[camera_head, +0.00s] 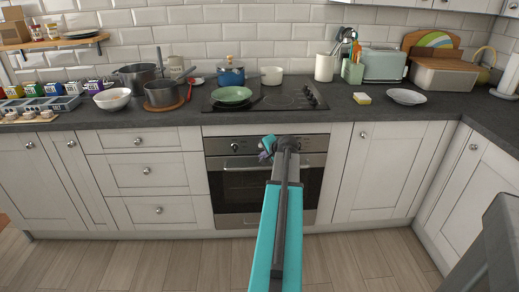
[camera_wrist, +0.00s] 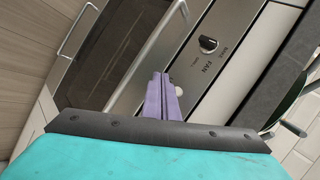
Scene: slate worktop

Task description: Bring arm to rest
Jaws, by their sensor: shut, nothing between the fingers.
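My gripper (camera_head: 266,147) is in front of the oven, near the control panel and door handle, with my teal arm stretched out below it. In the wrist view its purple fingers (camera_wrist: 162,90) are together with nothing held between them. Behind them the wrist view shows the oven's tilted front, with the knob (camera_wrist: 208,44) and the handle (camera_wrist: 150,50). I cannot tell how large the gap between fingertips and oven is.
The slate worktop (camera_head: 360,118) above carries a hob (camera_head: 285,97) with a green plate (camera_head: 231,95), a blue pot (camera_head: 231,76) and a cream pot (camera_head: 272,75). A white bowl (camera_head: 112,99) and a saucepan (camera_head: 162,94) stand left. The floor (camera_head: 150,262) before the cabinets looks clear.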

